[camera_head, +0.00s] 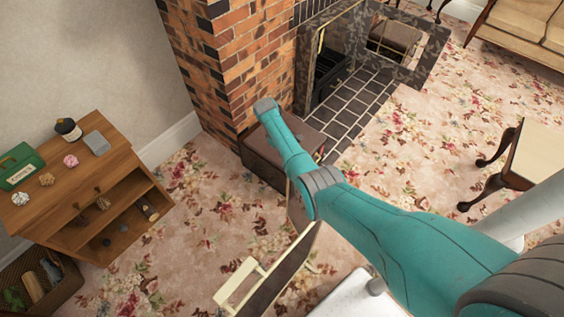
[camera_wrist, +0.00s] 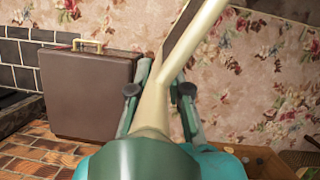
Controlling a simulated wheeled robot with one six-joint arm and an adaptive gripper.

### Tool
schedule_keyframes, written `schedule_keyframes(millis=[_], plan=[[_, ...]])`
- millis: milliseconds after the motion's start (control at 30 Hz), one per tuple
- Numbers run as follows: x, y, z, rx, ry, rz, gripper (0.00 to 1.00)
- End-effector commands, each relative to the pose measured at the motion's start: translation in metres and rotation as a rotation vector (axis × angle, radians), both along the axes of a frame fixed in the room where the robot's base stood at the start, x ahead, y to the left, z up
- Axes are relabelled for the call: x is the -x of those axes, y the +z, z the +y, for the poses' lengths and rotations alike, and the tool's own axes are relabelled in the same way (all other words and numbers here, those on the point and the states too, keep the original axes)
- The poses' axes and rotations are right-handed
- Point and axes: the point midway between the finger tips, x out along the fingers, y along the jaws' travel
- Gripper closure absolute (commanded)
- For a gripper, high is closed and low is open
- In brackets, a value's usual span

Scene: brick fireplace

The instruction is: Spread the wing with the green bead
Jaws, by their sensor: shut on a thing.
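My gripper (camera_wrist: 158,98) is shut on a cream bar (camera_wrist: 190,42) in the wrist view, with a teal finger on each side of it. The bar slants up to the right, and a dark strip lies beside its upper part. In the head view a dark brown panel (camera_head: 282,273) with a cream edge and a cream handle (camera_head: 238,284) stands below my arm. I cannot tell for sure that the held bar belongs to this panel. My gripper is hidden behind the arm there. I see no green bead in either view.
A brown case (camera_wrist: 88,98) with a cream handle stands left of my gripper in the wrist view. The brick fireplace (camera_head: 232,70) rises behind my arm. A wooden shelf unit (camera_head: 40,216) with small objects stands at left. Patterned carpet (camera_head: 210,225) lies bare between.

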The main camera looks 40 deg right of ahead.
Motion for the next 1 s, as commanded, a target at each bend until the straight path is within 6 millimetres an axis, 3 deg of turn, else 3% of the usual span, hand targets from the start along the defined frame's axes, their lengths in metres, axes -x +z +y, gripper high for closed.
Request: schedule_keyframes(millis=[233, 500, 1000], plan=[[0.013, 0.001, -0.043, -0.001, -0.160, 0.000, 1.00], [0.027, 0.000, -0.071, 0.000, -0.286, 0.000, 1.00], [0.034, 0.000, -0.081, 0.000, -0.332, 0.000, 1.00]])
